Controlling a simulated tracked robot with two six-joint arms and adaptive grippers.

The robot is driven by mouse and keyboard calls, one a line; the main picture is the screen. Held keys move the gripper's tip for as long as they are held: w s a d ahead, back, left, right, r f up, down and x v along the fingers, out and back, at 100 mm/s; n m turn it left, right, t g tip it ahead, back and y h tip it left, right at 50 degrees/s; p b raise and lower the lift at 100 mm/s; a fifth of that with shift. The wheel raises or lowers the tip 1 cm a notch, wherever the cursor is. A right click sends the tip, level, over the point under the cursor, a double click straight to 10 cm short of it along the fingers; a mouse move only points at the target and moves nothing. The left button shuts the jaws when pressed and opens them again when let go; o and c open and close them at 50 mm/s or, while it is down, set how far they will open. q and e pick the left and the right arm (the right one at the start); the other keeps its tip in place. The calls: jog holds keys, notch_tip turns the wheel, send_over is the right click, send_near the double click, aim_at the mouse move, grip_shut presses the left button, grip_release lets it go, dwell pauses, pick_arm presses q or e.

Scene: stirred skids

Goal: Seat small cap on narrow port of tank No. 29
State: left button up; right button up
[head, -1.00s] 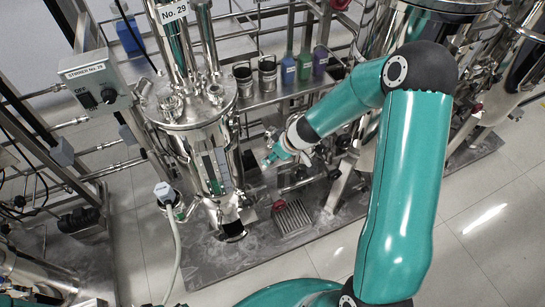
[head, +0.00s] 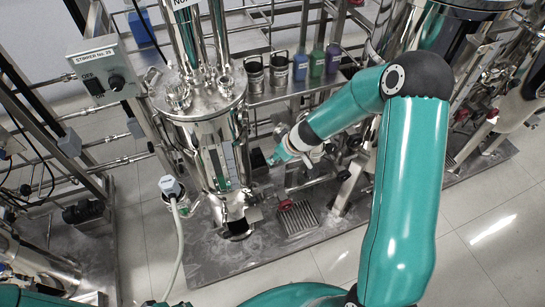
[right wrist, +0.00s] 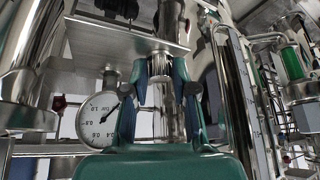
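The steel tank (head: 205,135) stands left of centre in the head view, its number label cut off at the top edge. Several short ports stand on its lid, among them one at the lid's right (head: 227,84); I cannot tell which is the narrow one. My right gripper (head: 275,157) is low beside the tank's right side, well below the lid. In the right wrist view its two blue fingers (right wrist: 167,72) stand close together, with shiny metal showing between them. I cannot make out the small cap. My left gripper is not in view.
A shelf behind the tank carries two steel cups (head: 254,73) and several coloured bottles (head: 317,64). A stirrer switch box (head: 104,69) is left of the tank. A pressure gauge (right wrist: 98,118) and a metal plate (right wrist: 125,35) are close to my right gripper.

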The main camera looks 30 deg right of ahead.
grip_shut()
jog(key=shift+s+r+p, duration=0.15)
jog(key=shift+r+p, duration=2.35)
jog(key=shift+p, duration=0.1)
